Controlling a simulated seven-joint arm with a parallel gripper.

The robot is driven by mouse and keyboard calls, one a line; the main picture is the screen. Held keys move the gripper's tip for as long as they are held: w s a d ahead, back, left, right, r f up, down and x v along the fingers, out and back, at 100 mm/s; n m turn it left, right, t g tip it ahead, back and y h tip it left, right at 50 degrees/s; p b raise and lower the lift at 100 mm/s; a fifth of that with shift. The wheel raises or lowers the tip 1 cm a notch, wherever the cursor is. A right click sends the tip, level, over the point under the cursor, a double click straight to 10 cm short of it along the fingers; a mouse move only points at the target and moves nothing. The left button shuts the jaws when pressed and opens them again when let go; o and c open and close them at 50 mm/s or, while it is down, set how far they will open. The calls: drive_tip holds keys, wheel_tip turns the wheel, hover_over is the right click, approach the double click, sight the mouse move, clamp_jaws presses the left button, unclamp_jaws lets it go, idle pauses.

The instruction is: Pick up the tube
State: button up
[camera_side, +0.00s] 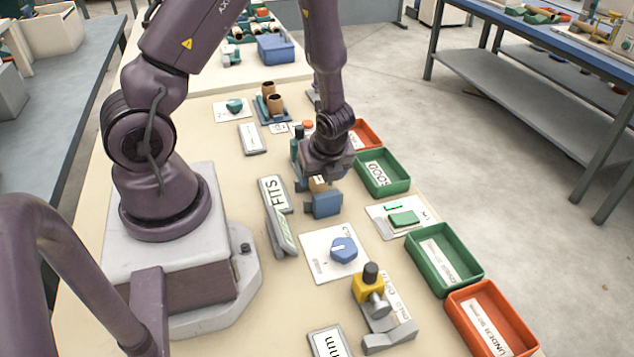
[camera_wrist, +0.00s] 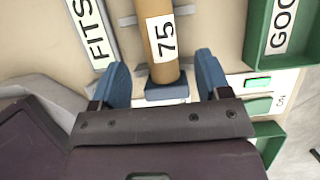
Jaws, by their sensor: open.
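The tube (camera_wrist: 161,22) is a brown cardboard cylinder with a white label reading "75". In the wrist view it runs from the top edge down between the blue fingers of my gripper (camera_wrist: 163,72), with a gap on each side. Its near end is by a small blue block (camera_wrist: 167,91). In the side view my gripper (camera_side: 317,190) points down over the bench, and only a small brown patch of the tube (camera_side: 318,184) shows between its blue parts. The gripper is open, and the rest of the tube is hidden there.
A "FITS" sign (camera_side: 273,194) stands left of my gripper. A green "GOOD" tray (camera_side: 383,188) and a green-button panel (camera_side: 420,222) lie to the right. A blue knob (camera_side: 343,250) and a yellow clamp device (camera_side: 369,287) are nearer. Brown tubes (camera_side: 276,104) stand behind.

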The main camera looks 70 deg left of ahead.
sight(319, 180)
drive_tip(key=x, duration=0.5)
drive_tip(key=shift+d, duration=0.1)
drive_tip(key=shift+c, duration=0.3)
drive_tip(key=c, duration=0.9)
